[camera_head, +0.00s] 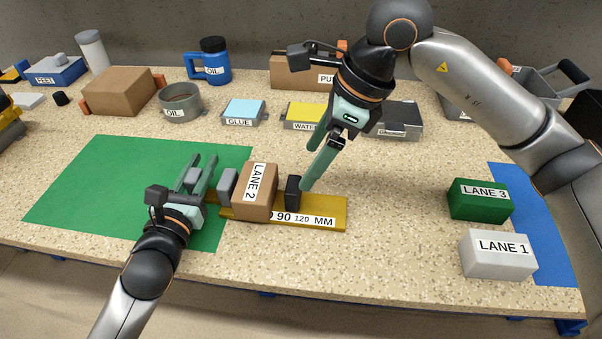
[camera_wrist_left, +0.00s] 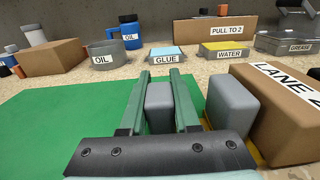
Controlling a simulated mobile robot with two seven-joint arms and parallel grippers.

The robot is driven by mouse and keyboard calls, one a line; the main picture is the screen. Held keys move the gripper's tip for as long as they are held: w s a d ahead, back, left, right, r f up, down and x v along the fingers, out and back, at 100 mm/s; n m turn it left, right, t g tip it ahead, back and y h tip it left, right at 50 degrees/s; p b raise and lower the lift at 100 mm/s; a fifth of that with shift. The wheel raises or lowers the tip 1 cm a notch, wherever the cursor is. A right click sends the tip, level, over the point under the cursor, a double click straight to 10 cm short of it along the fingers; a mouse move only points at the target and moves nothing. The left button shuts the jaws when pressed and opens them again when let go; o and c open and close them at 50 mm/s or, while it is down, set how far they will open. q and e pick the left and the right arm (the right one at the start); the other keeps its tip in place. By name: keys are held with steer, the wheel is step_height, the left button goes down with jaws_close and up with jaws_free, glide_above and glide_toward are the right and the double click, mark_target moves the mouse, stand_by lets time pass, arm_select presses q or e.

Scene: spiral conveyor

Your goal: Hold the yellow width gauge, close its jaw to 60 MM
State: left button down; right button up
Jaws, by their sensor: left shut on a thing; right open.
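The yellow width gauge (camera_head: 335,213) lies on the table, its scale showing "90 120 MM"; lower marks are hidden. The brown LANE 2 box (camera_head: 262,190) sits on it between a grey jaw block (camera_head: 227,186) and a black sliding jaw (camera_head: 292,192). My left gripper (camera_head: 202,170) is shut on a grey block at the gauge's left end; this block (camera_wrist_left: 158,106) shows between the fingers in the left wrist view. My right gripper (camera_head: 309,167) is open, with one fingertip close to the black jaw's right side; I cannot tell whether they touch.
A green mat (camera_head: 85,185) lies at left. A green LANE 3 box (camera_head: 480,201) and white LANE 1 box (camera_head: 497,256) stand at right by a blue mat (camera_head: 545,250). Labelled bins, boxes and a blue oil jug (camera_head: 211,64) line the back. Table between gauge and LANE boxes is clear.

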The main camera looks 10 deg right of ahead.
steer(key=shift+v, duration=1.7)
steer(key=shift+c, duration=0.2)
